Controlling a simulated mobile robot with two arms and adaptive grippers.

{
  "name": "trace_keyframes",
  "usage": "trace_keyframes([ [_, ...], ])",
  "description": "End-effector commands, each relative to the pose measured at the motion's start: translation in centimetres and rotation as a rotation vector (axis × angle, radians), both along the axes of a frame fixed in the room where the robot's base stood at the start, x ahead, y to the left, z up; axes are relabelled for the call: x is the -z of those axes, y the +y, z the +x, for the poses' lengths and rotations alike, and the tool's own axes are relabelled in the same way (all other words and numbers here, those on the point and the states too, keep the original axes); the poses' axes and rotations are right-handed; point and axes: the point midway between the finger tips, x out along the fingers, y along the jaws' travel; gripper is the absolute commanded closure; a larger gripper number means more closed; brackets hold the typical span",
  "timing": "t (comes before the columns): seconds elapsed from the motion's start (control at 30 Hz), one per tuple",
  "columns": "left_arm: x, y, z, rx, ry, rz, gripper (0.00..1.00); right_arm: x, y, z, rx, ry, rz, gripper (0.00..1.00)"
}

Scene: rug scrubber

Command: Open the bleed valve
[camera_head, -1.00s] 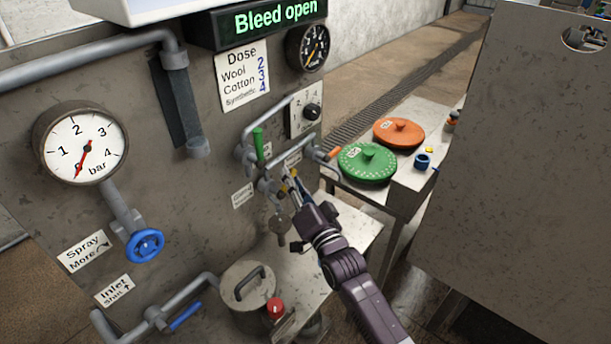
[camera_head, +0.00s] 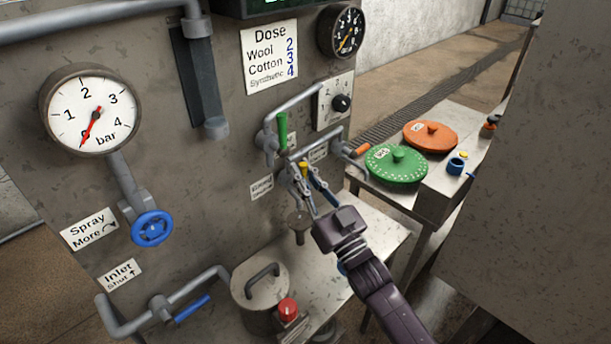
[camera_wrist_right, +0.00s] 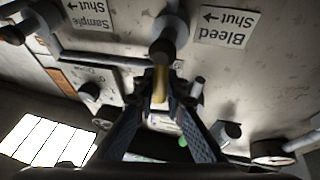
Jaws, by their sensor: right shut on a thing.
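The bleed valve's yellow handle (camera_head: 304,167) is among the grey pipes on the panel, below the green lever. My right gripper (camera_head: 309,180) reaches it from the lower right and is shut on it. In the right wrist view the yellow handle (camera_wrist_right: 159,86) stands between the fingertips (camera_wrist_right: 161,92), in front of a dark round valve end. The Bleed label (camera_wrist_right: 226,28), with "Shut" and an arrow, shows upside down beside it; in the head view this label (camera_head: 262,187) is left of the handle. My left gripper is out of view.
The green lever (camera_head: 282,132) and the orange-tipped handle (camera_head: 357,151) are close around my right gripper. A lidded pot (camera_head: 249,291) and a red button (camera_head: 287,307) are below. The display (camera_head: 262,6) is mostly cut off at the top.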

Motion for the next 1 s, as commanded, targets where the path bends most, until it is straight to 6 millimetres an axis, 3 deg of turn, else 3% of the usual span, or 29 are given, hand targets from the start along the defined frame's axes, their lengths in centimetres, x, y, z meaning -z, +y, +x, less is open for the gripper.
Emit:
trace_keyframes([
  [0.63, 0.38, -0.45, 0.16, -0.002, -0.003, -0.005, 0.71, 0.30, 0.22, -0.20, 0.000, -0.032, -0.041, 1.00],
  [0.67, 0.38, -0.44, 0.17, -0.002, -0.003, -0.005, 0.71, 0.30, 0.22, -0.20, -0.001, -0.032, -0.040, 0.87],
  [0.8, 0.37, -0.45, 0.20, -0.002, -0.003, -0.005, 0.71, 0.24, 0.20, -0.20, 0.000, -0.032, -0.039, 0.71],
  [1.0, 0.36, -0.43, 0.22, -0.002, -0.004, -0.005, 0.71, 0.12, 0.18, -0.17, 0.000, -0.033, -0.037, 0.71],
])
